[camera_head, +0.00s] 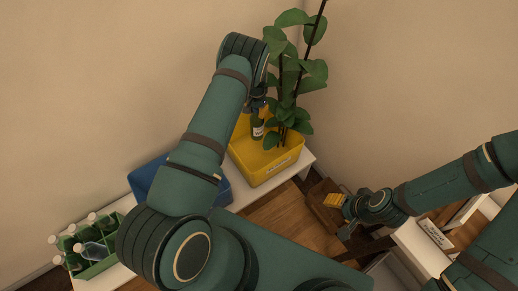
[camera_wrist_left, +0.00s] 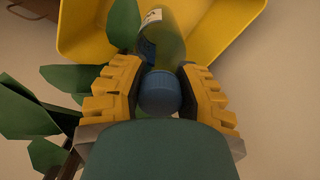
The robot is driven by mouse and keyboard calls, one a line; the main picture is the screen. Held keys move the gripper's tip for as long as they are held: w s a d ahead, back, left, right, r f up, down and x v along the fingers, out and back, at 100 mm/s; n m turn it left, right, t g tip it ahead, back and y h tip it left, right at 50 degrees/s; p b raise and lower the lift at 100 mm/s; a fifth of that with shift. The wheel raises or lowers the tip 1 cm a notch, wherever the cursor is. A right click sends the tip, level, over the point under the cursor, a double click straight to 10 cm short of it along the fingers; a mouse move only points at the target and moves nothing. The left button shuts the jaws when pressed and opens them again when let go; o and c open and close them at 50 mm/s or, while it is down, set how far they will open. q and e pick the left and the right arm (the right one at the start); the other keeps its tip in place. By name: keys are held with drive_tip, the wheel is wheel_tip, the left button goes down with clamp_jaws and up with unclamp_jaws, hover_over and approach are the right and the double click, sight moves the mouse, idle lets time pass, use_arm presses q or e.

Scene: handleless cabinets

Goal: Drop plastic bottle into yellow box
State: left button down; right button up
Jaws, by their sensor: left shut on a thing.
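My left gripper (camera_head: 258,104) is above the yellow box (camera_head: 262,170), shut on a bottle (camera_head: 257,130). In the left wrist view, the ribbed yellow fingers of the left gripper (camera_wrist_left: 160,97) close on the bottle's neck, just around its blue cap (camera_wrist_left: 161,92). The greenish see-through bottle body (camera_wrist_left: 188,25) points away from the wrist, toward the yellow box (camera_wrist_left: 85,35). In the head view the bottle hangs roughly upright with its label showing. I cannot tell whether it touches the box floor. My right gripper (camera_head: 342,212) is well to the right, away from the box.
A leafy plant (camera_head: 290,75) stands at the yellow box, close beside the left gripper. A blue box (camera_head: 150,172) sits left of it, partly behind my arm. A green crate (camera_head: 103,263) with several bottles is at the lower left. White surfaces and wooden floor lie right.

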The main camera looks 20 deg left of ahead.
use_arm(q)
drive_tip(key=shift+f+b, duration=1)
drive_tip(key=shift+f, duration=1.45)
drive_tip(key=c, duration=0.7)
unclamp_jaws()
drive_tip(key=shift+o, duration=0.2)
wheel_tip(320, 180, up, 12)
drive_tip(key=shift+r, duration=0.1)
